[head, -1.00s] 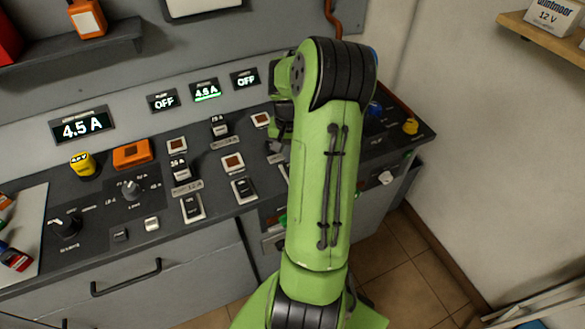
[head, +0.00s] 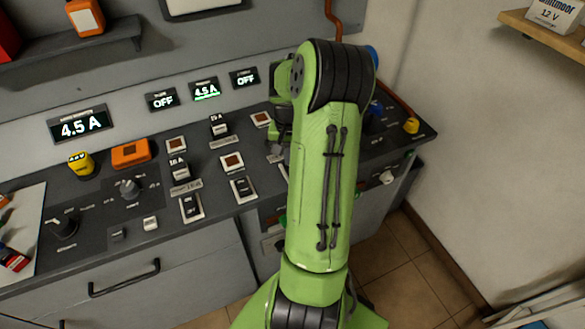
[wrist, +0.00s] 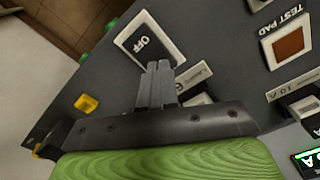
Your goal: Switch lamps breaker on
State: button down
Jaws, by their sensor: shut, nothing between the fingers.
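In the wrist view a dark rocker breaker (wrist: 142,44) sits in a white frame, with the word OFF facing up on it. A small white label (wrist: 195,76) beside it is too slanted and covered to read surely. My gripper (wrist: 160,68) is shut and empty, its fingertips over the label side of this breaker's frame. Whether they touch it I cannot tell. Two similar rocker breakers (head: 191,207) and (head: 243,188) show on the panel left of my arm.
Square brown test pads (wrist: 289,45) and other raised parts stand close by. Displays (head: 80,127) line the panel's back. A shelf (head: 545,38) juts from the right wall.

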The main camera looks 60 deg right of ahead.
jog(key=shift+f, duration=0.3)
notch_tip(320, 180, up, 7)
jog(key=p, duration=0.5)
jog(key=shift+r+p, duration=0.1)
jog(key=shift+p, duration=0.3)
